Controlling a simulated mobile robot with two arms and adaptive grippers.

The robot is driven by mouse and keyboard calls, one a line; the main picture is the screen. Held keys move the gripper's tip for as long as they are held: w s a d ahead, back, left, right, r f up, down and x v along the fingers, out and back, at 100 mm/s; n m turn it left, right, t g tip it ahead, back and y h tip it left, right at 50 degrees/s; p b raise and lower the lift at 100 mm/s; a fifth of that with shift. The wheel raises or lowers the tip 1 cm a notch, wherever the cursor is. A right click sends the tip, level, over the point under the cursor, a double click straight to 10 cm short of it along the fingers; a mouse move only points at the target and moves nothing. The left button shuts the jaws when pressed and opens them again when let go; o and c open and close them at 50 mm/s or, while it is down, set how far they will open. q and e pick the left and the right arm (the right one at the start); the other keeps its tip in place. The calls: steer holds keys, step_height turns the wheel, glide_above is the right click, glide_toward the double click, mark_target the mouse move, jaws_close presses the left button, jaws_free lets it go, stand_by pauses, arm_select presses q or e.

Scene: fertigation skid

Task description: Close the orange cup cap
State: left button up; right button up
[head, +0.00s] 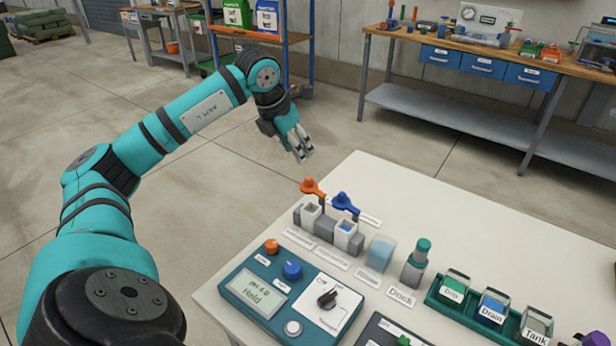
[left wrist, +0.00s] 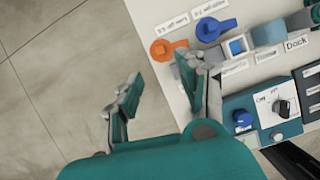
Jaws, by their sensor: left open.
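The orange cup cap (head: 313,187) stands open above and behind its small white cup (head: 309,213) on the white table. In the left wrist view the orange cap (left wrist: 163,49) lies beyond my fingertips, and a finger hides most of its cup. The blue cap (head: 345,202) also stands open, beside the orange one, over a second white cup (head: 346,231). My left gripper (head: 301,151) is open and empty, beyond the table's far edge and apart from the orange cap. It fills the lower left wrist view (left wrist: 165,90). My right gripper is not in view.
A teal pH panel (head: 251,294) with knobs stands in front of the cups. A clear beaker (head: 380,253), a probe in a dock (head: 416,262) and a green rack (head: 440,301) stand to the right. The back of the white table is clear.

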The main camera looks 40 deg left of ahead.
mark_target(309, 178)
arm_select(q)
steer(key=x, duration=1.1)
steer(key=shift+w+f+p, duration=0.15)
steer(key=shift+f+p, duration=0.05)
steer(key=shift+p, duration=0.1)
steer(key=shift+c, duration=0.5)
jaws_close()
